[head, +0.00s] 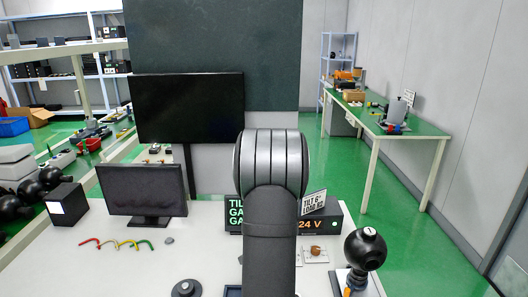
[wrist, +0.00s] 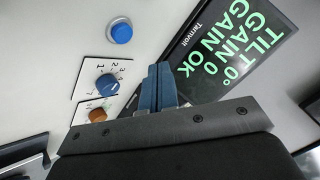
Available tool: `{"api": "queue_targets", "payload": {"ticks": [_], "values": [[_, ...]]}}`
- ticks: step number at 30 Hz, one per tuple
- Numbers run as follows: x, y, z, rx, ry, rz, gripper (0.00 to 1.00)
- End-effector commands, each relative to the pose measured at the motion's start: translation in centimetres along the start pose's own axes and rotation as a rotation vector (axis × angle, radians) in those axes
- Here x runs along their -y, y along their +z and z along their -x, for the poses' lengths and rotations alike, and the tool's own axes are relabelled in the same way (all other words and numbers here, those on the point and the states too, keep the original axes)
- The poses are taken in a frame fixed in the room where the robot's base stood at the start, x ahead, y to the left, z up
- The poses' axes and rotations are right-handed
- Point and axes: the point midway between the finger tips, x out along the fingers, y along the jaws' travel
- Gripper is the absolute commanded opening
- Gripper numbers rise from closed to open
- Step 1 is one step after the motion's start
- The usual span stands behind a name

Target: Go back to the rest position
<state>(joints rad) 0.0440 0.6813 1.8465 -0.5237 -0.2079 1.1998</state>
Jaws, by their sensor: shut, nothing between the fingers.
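My gripper (wrist: 159,86) shows in the wrist view with its two blue fingers together and nothing between them. It points down toward the white table, and a blue knob (wrist: 107,84) on a numbered plate lies left of the fingers. An orange-brown knob (wrist: 97,115) sits below that knob. A round blue button (wrist: 120,31) is at the upper left. A black display (wrist: 244,45) with green text reading "TILT 0°, GAIN 0, GAIN OK" lies to the right. In the head view my arm hides the gripper and part of the same display (head: 234,213).
On the white table (head: 120,270) stand a small monitor (head: 143,188), a "24 V" box (head: 322,221), a black ball-shaped camera (head: 365,249) at the right, a black cube (head: 66,205) and several coloured cables (head: 116,243). A large screen (head: 188,107) stands behind. The front left of the table is clear.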

Motion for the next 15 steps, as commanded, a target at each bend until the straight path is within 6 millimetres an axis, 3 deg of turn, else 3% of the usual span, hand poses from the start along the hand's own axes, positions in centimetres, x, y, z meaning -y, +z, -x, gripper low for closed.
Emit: {"api": "queue_targets", "payload": {"ticks": [3, 15], "values": [[-0.7, 0.7, -0.9, 0.000, 0.003, -0.001, 0.00], [1.5, -1.6, 2.1, -0.001, 0.000, 0.002, 0.00]]}}
